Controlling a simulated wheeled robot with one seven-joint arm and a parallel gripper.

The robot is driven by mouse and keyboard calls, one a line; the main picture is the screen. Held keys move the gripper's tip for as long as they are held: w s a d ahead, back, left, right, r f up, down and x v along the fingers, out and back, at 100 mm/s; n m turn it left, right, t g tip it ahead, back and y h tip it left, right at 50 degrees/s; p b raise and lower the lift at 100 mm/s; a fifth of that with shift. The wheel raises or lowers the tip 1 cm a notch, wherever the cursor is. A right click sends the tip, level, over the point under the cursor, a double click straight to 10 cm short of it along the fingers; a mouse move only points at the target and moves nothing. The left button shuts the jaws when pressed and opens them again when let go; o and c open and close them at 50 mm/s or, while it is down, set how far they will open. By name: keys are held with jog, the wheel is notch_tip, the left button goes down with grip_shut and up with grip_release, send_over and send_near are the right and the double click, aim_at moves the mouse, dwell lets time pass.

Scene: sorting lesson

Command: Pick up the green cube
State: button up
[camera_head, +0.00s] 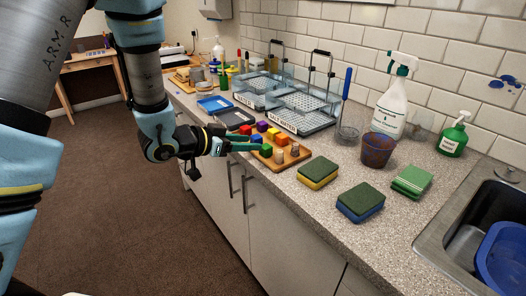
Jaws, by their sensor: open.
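The green cube (266,150) sits on a wooden tray (290,162) on the counter, near the tray's left edge. My gripper (257,143) comes in from the left with its fingers pointing right. It is open, and its fingertips are right by the green cube. I cannot tell whether the cube lies between the fingers or just beyond them.
Wire-basket racks (300,120) stand behind the tray. A blue tray (214,104) and a dark tray (233,118) lie to its left. Sponges (318,170), a brown cup (378,150), spray bottles (391,105) and a sink (470,215) are to the right.

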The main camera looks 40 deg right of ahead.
aim_at(267, 146)
jog(key=shift+p+x, duration=0.4)
jog(key=shift+x, duration=1.15)
jog(key=shift+f+p+x, duration=0.15)
jog(key=shift+p+x, duration=0.45)
jog(key=shift+x, duration=0.65)
jog(key=shift+f+p+x, duration=0.15)
jog(key=shift+p+x, duration=0.45)
jog(key=shift+x, duration=0.65)
jog(key=shift+s+a, duration=0.15)
jog(key=shift+c, duration=0.4)
grip_shut()
